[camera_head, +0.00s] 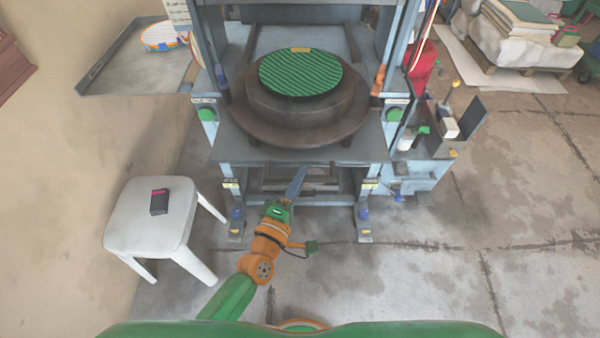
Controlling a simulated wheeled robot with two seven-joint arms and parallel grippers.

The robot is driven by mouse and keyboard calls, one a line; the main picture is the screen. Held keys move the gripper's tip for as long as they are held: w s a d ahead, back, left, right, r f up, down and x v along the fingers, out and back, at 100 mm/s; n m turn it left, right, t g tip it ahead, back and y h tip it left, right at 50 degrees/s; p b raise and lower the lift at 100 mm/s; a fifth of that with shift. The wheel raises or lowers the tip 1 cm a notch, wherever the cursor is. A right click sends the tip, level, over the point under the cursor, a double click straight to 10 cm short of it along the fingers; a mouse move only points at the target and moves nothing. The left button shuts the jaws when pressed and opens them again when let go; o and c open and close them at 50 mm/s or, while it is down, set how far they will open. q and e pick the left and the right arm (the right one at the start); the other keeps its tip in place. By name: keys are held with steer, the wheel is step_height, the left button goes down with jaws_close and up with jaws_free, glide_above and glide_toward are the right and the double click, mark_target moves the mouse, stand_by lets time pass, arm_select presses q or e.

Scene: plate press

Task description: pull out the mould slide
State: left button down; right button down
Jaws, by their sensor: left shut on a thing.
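The mould slide (230,139) is a flat grey plate at the front of the blue-grey press (221,80). It bears a brown round mould (300,135) with a green ribbed disc (300,74) on top. A blue-grey bar (297,179) slants down from under the slide's front edge towards me. My left gripper (283,203), on an orange and green arm, is at the bar's near end and shut on it. The fingertips are small and partly hidden, and the bar's far end is hidden under the slide. My right gripper is not in view.
A white stool (140,217) with a dark box (159,202) stands left. A grey wall tray (120,75) is at the upper left. A side bench (430,172) with bottles stands right of the press.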

arm_select(q)
steer(key=shift+s, duration=0.7)
steer(key=c, duration=1.1)
jaws_free()
steer(key=shift+w, duration=0.15)
steer(key=v, duration=0.7)
